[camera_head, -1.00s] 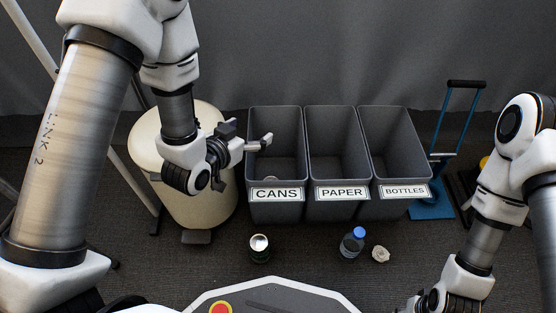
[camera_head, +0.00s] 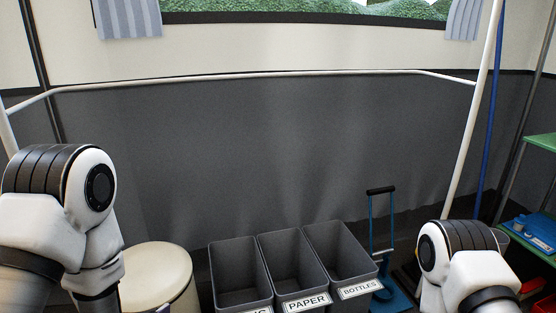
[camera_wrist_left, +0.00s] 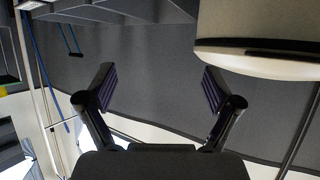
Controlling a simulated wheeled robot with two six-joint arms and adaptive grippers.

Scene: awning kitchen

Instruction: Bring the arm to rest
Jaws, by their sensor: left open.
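My left arm (camera_head: 75,205) comes in at the lower left of the head view, beside the cream round bin, but its gripper is below that picture. In the left wrist view my left gripper (camera_wrist_left: 158,95) has its two fingers wide apart with nothing between them. The wrist picture appears upside down, with the grey wall behind the fingers. My right arm (camera_head: 465,255) shows at the lower right of the head view. Its gripper is out of the picture.
Three grey bins stand at the bottom centre; the paper bin (camera_head: 307,300) and bottles bin (camera_head: 360,290) show labels. A cream round bin (camera_head: 158,277) is at left. A blue hand cart (camera_head: 385,290) stands right of the bins. A green shelf (camera_head: 541,142) is at far right.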

